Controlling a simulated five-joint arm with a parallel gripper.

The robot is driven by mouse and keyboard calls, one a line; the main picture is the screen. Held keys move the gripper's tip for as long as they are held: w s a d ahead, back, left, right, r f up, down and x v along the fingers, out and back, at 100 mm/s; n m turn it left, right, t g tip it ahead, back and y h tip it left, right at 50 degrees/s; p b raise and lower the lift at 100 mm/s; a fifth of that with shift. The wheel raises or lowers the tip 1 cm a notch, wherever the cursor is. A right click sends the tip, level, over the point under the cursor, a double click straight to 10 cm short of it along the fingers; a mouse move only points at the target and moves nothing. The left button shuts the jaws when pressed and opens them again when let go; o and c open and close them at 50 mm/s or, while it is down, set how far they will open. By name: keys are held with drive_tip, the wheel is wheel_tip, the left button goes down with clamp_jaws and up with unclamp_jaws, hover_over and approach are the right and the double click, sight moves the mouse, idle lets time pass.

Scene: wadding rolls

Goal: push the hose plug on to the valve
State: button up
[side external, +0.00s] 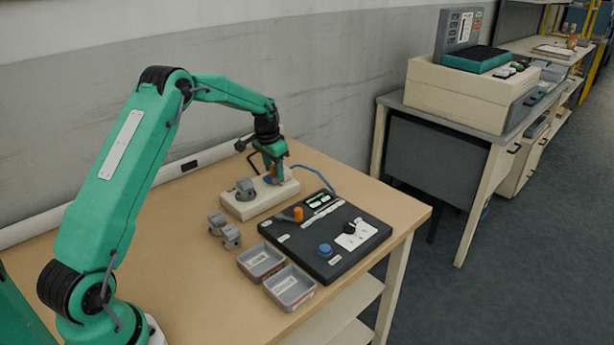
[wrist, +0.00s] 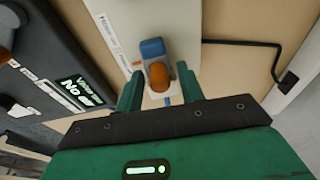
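My gripper (wrist: 160,85) points down over the far end of a cream block (side external: 242,206). In the wrist view its two fingers stand apart, one on each side of an orange, round-ended part (wrist: 160,76), with gaps visible on both sides. A blue part (wrist: 152,48) sits just beyond the orange one. A thin blue hose (side external: 313,178) runs from this spot towards the black panel. A grey fitting (side external: 245,187) stands on the block's near end. I cannot tell for sure which part is the plug and which the valve, nor whether they touch.
A black panel (side external: 345,262) with an orange knob (side external: 298,214) and blue button (side external: 325,250) lies right of the block. Two grey pieces (side external: 224,231) and two grey trays (side external: 276,275) are in front. A black bent rod (wrist: 245,42) is beside the block. The table's left front is clear.

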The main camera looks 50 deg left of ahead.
drive_tip(key=c, duration=0.5)
drive_tip(key=shift+s+a, duration=0.15)
drive_tip(key=shift+s, duration=0.4)
drive_tip(key=shift+s+r, duration=0.1)
drive_tip(key=shift+s, duration=1.7)
drive_tip(key=shift+o, duration=0.2)
drive_tip(key=o, duration=0.5)
drive_tip(key=shift+c, duration=0.2)
